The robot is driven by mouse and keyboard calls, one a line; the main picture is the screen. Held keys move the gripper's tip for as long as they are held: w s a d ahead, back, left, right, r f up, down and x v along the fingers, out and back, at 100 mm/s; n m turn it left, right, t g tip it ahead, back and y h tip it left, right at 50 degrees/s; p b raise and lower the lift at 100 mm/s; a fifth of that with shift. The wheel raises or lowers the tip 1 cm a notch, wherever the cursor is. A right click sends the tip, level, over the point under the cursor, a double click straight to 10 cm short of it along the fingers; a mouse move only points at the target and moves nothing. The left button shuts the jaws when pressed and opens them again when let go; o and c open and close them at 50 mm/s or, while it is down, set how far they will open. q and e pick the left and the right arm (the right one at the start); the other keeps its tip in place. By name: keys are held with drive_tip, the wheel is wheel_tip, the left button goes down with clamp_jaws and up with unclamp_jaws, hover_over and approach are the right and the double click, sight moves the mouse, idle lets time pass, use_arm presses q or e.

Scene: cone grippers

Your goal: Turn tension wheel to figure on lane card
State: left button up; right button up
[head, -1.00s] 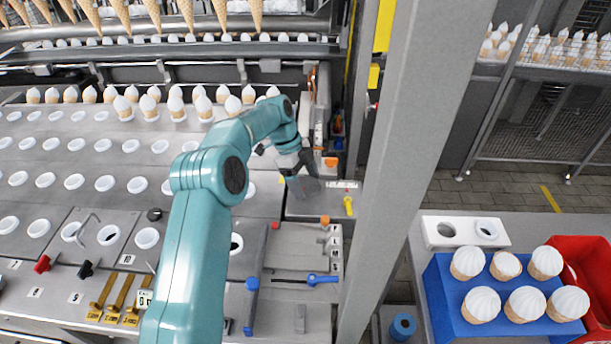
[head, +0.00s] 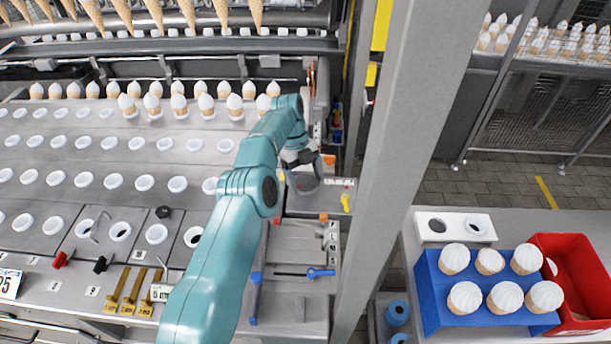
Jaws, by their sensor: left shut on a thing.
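My left arm comes in from below, and its left gripper (head: 303,174) is at the right end of the lane plate. It is shut on a grey round piece (head: 305,184), which looks like the tension wheel; the wrist partly hides it, and I cannot read a figure on it. A white card (head: 160,293) with a partly readable figure stands by the brass levers at the front edge. Another white card (head: 8,284) reading 25 is cut off at the left edge. I cannot tell which one is the lane card. My right gripper is not in view.
A grey post (head: 395,170) rises right of the gripper. A yellow handle (head: 346,203) and an orange knob (head: 328,160) are close by it. A blue-handled slide (head: 320,273) lies nearer. A blue tray (head: 430,300) of filled cones and a red crate (head: 590,262) stand at right.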

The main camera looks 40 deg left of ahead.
use_arm(q)
drive_tip(key=shift+a+r, duration=0.15)
drive_tip(key=o, duration=0.9)
drive_tip(key=shift+o, duration=0.2)
